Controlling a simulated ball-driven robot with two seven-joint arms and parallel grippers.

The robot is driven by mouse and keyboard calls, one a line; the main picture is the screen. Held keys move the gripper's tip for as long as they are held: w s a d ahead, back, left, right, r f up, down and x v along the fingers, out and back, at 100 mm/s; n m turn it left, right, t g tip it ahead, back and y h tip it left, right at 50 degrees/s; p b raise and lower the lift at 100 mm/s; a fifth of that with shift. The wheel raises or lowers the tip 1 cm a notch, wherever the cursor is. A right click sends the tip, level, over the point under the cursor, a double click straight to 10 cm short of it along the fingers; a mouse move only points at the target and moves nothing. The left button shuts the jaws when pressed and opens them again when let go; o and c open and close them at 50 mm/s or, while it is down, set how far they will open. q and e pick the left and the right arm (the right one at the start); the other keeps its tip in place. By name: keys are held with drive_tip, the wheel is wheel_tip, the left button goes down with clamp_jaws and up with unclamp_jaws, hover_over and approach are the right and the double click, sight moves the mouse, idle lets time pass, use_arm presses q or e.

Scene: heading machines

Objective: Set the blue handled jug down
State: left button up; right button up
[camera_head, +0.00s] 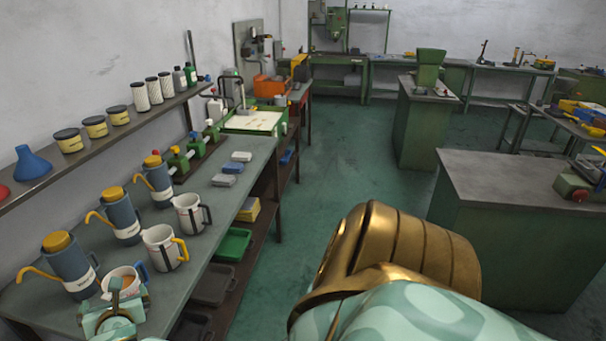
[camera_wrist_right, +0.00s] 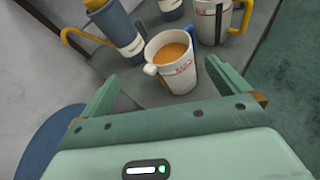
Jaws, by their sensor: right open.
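The blue handled jug (camera_head: 120,276) is white and holds orange-brown liquid. It stands upright on the grey bench (camera_head: 212,236) at the lower left of the head view. In the right wrist view the jug (camera_wrist_right: 170,64) shows its spout to the left and its blue handle to the right. My right gripper (camera_head: 122,299) is open, with its two green fingers (camera_wrist_right: 160,72) spread on either side of the jug's near side. The jug looks free of both fingers. My left gripper is not in view.
A yellow-handled jug (camera_head: 164,248) and a black-handled jug (camera_head: 191,214) stand farther along the bench. Blue cans with yellow caps (camera_head: 70,268) line the wall side, the nearest close beside the jug. A shelf (camera_head: 94,142) runs above. Bench space right of the jugs is clear.

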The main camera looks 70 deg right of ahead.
drive_tip(key=s+a+r+m+t+y, duration=0.3)
drive_tip(key=s+a+m+y, duration=0.35)
drive_tip(key=a+m, duration=0.4)
drive_tip(key=s+f+m+g+y, duration=0.1)
drive_tip(key=s+f+m+g, duration=0.1)
drive_tip(key=s+f, duration=0.5)
drive_tip(key=s+f+m+g, duration=0.2)
drive_tip(key=f, duration=0.9)
drive_tip(key=s+f+m+g+y, duration=0.1)
drive_tip(key=s+f+m+g, duration=0.1)
drive_tip(key=s+f, duration=0.45)
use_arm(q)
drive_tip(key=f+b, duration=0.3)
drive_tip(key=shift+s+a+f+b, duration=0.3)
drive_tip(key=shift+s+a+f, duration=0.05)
use_arm(e)
drive_tip(key=s+d+f+m+g, duration=0.1)
drive_tip(key=s+f+m+g, duration=0.1)
drive_tip(key=s+f, duration=0.5)
drive_tip(key=s+d+f+m+g, duration=0.2)
drive_tip(key=s+f, duration=0.5)
drive_tip(key=s, duration=0.7)
drive_tip(key=s+d+f+m+g, duration=0.1)
drive_tip(key=s+f+m+g, duration=0.2)
drive_tip(key=s+f, duration=0.4)
drive_tip(key=s, duration=0.4)
drive_tip(key=shift+d+f+h, duration=0.3)
drive_tip(key=shift+d+h, duration=0.05)
drive_tip(key=shift+s, duration=0.1)
